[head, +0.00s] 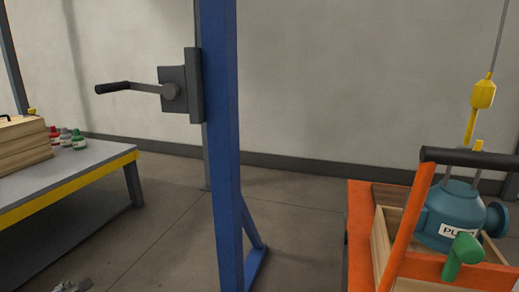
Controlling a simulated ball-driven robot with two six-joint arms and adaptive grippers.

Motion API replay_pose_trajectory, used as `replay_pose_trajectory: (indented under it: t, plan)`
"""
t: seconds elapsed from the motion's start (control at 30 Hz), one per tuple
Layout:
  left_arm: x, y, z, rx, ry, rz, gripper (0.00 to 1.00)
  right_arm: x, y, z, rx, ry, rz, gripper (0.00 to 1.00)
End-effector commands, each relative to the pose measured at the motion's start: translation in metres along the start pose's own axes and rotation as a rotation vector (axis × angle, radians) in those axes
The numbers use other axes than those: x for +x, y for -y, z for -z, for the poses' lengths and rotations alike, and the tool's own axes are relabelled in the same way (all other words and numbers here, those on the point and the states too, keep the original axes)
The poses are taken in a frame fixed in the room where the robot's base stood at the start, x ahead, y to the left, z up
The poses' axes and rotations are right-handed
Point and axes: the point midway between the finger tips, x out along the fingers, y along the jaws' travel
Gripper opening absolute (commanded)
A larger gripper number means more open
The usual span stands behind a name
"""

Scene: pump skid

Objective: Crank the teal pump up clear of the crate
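The teal pump (459,208) with its white label sits low in a wooden crate (382,250) at the right; the crate walls hide its lower part. A yellow hook block (483,95) hangs on a cable above it, its hook reaching down near the pump's top; the cart handle partly hides this spot, so I cannot tell if it is hooked. The crank (140,87) has a black grip pointing left, on a grey winch box on the blue post. Part of my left gripper (72,286) shows at the bottom left edge, far below the crank. My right gripper is out of view.
The crate rests on an orange cart (405,235) with a black handle bar. The blue post (222,150) stands mid-left with a diagonal foot brace. A grey table (75,175) with yellow edging holds wooden boxes and small bottles at left. Floor between table and post is clear.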

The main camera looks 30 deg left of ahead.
Motion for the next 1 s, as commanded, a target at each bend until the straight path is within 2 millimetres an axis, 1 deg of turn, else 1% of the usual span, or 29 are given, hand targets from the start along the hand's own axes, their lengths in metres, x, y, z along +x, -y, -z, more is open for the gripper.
replay_pose_trajectory:
  t: [0.03,0.07,0.1,0.17,0.2,0.27,0.3,0.37,0.4,0.47,0.5,0.53,0.6,0.7,0.73,0.83,1.0]
  plan:
    - [-0.012,0.039,0.020,-0.174,-0.058,0.044,0.49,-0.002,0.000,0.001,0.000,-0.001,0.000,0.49]
    - [-0.020,0.061,0.031,-0.290,-0.096,0.066,0.49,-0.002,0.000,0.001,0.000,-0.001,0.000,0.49]
    - [-0.031,0.090,0.045,-0.444,-0.149,0.089,0.49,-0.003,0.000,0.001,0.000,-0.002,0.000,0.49]
    - [-0.050,0.133,0.063,-0.678,-0.235,0.116,0.49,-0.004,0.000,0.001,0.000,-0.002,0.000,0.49]
    - [-0.064,0.162,0.074,-0.837,-0.299,0.125,0.49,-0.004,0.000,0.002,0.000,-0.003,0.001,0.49]
    - [-0.087,0.205,0.089,-1.077,-0.401,0.126,0.49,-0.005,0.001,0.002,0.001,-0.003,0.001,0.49]
    - [-0.105,0.233,0.097,-1.240,-0.473,0.116,0.49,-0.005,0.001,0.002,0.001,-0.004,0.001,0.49]
    - [-0.132,0.274,0.108,-1.493,-0.592,0.082,0.49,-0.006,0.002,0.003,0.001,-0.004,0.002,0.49]
    - [-0.152,0.301,0.114,-1.667,-0.676,0.045,0.49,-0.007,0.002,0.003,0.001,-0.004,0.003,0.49]
    - [-0.182,0.340,0.120,-1.939,-0.808,-0.042,0.49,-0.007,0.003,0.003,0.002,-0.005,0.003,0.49]
    - [-0.203,0.363,0.123,-2.133,-0.900,-0.127,0.49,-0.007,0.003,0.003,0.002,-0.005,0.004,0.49]
    - [-0.216,0.379,0.125,-2.279,-0.967,-0.207,0.49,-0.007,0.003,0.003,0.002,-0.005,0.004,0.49]
    - [-0.234,0.398,0.130,-2.564,-1.069,-0.405,0.49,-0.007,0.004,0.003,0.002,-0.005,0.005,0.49]
    - [-0.239,0.400,0.136,-2.843,-1.119,-0.646,0.49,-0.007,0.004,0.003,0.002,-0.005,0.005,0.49]
    - [-0.239,0.401,0.136,2.816,1.092,0.676,0.49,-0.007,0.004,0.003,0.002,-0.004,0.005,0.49]
    - [-0.239,0.402,0.135,2.701,1.011,0.715,0.49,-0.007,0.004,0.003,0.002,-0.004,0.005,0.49]
    - [-0.239,0.401,0.135,2.662,0.979,0.730,0.49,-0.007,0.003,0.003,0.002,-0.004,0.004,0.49]
